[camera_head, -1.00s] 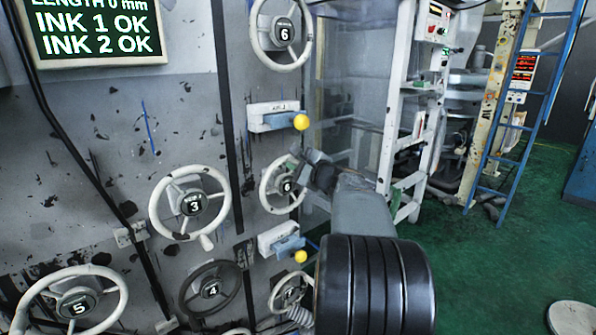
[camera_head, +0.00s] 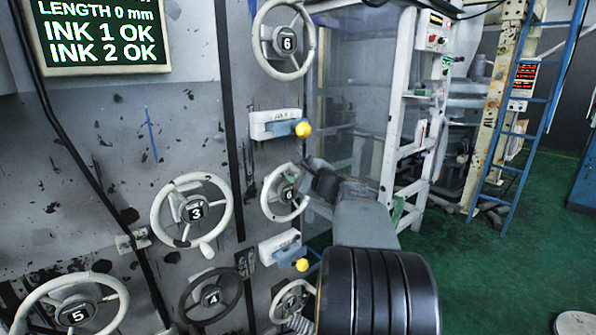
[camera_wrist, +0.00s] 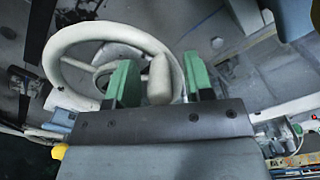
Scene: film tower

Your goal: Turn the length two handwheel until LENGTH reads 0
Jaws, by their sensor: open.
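The display (camera_head: 100,35) at the top left reads "LENGTH 0 mm", "INK 1 OK" and "INK 2 OK". My gripper (camera_head: 305,172) is at the right side of a white handwheel (camera_head: 268,207) in the middle of the panel; its small label is too small to read. In the wrist view the white wheel (camera_wrist: 60,48) shows its rim and spokes. Its pale crank handle (camera_wrist: 159,80) stands between the two green fingers of my gripper (camera_wrist: 161,75). The fingers are open, with a gap visible on each side of the handle.
Other handwheels are on the panel: a white one (camera_head: 284,75) above, one marked 3 (camera_head: 226,218), a dark one marked 4 (camera_head: 185,300) and one marked 5 (camera_head: 123,300). Yellow-knobbed levers (camera_head: 303,129) (camera_head: 302,265) sit above and below my gripper.

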